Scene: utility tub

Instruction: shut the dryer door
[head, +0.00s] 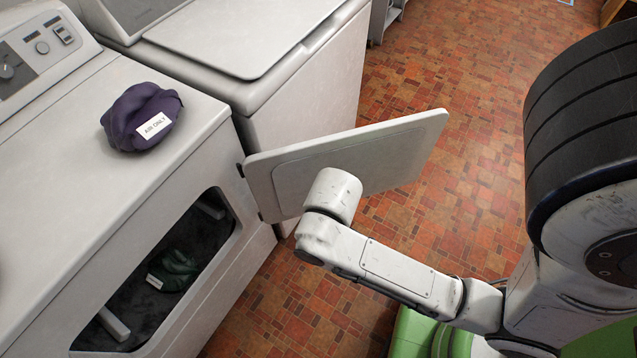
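The white dryer (190,215) stands at the left, with its dark front opening (190,245) uncovered. Its white door (400,155) stands wide open, hinged at the right side of the opening and swung out over the floor. My arm reaches in from the right, and its rounded white link overlaps the lower middle of the door in the picture. I cannot tell whether the arm touches the door. My gripper itself does not show. Inside the drum lies a dark green cloth (178,270) with a white label.
A purple bundle (140,115) labelled "AIR ONLY" sits on the dryer top. A second white machine (250,40) stands beside the dryer, behind the open door. The red-brown tiled floor (480,110) is clear beyond the door.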

